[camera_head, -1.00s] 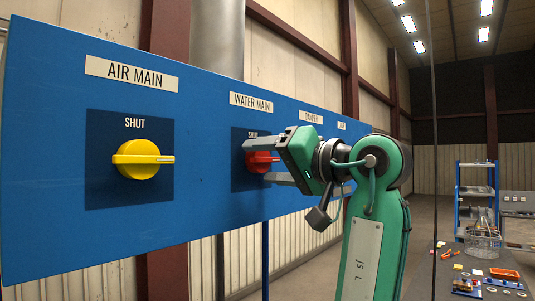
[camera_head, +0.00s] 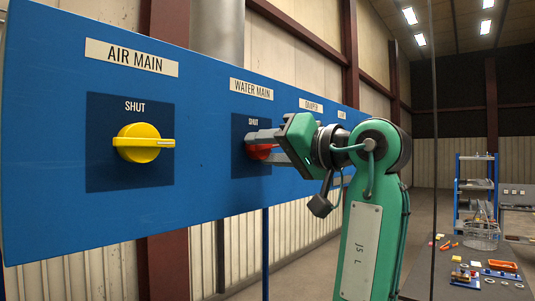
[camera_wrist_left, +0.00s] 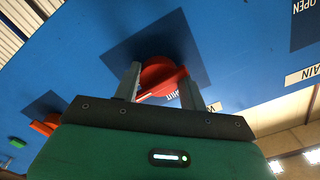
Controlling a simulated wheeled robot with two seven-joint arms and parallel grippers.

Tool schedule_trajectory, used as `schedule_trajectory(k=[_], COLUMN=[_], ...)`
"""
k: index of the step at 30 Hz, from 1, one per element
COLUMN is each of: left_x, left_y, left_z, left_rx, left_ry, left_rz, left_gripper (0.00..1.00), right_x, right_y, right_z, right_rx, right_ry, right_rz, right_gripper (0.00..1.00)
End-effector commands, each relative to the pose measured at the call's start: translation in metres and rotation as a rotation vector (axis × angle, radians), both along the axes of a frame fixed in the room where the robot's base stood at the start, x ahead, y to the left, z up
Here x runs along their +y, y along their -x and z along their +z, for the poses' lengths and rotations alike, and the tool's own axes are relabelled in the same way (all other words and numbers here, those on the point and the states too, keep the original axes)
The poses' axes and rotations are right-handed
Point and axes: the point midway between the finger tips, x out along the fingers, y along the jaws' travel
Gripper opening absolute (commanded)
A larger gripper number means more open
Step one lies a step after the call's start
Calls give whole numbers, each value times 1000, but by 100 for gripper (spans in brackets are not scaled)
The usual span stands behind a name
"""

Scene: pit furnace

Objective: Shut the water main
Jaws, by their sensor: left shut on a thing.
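The red water main knob (camera_head: 259,151) sits on a dark square plate under the WATER MAIN label (camera_head: 251,89) on the blue panel. My left gripper (camera_head: 265,147) is at the knob, its fingers shut on the knob's grip bar and hiding much of it. In the left wrist view the red knob (camera_wrist_left: 160,82) lies between the two fingers, with its bar running across to them. The SHUT marking on the plate is partly covered in the left wrist view. My right gripper is not in view.
A yellow AIR MAIN knob (camera_head: 141,143) is to the left on the same blue panel (camera_head: 210,180). A DAMPER label (camera_head: 311,106) is farther right, partly behind my arm. A bench (camera_head: 480,272) with small parts and a blue shelf (camera_head: 475,185) stand at the right.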

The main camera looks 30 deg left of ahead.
Motion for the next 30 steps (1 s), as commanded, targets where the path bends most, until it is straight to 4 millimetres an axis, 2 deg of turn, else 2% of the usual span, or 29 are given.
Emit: schedule_trajectory(k=[1,12,30], left_x=[0,0,0], left_y=[0,-1,-5], left_z=[-3,-4,-2], left_rx=[-30,-357,-924], left_ry=[2,28,72], left_rz=[-1,0,0], left_gripper=[19,19,19], right_x=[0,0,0], right_y=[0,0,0], right_z=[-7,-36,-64], right_rx=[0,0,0], right_ry=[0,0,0], right_rz=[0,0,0], right_gripper=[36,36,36])
